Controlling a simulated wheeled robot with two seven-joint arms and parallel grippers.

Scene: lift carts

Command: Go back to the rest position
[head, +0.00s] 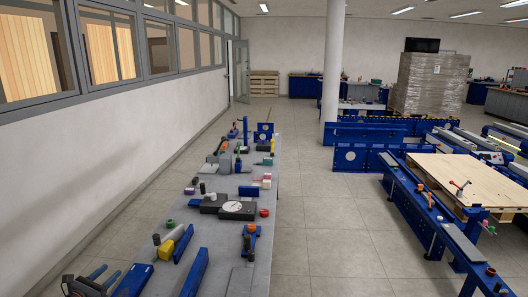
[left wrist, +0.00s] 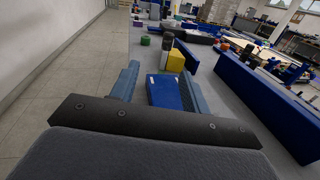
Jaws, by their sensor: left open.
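My left gripper (head: 104,276) is at the bottom left of the head view, over the near end of the long grey bench. In the left wrist view its two blue-grey fingers (left wrist: 158,86) stand apart. A blue block (left wrist: 163,92) with small white marks appears in the gap between them. In the head view the blue block (head: 133,281) lies just right of the gripper, and the fingers do not close on it. I cannot tell the height of the fingers above it. My right gripper is in neither view.
A yellow block (head: 166,250) and a long blue bar (head: 195,272) are close to the right of the gripper. Tools and parts crowd the bench (head: 222,243) further on. A white wall (head: 60,170) runs along the left. The tiled aisle (head: 310,220) right of the bench is clear.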

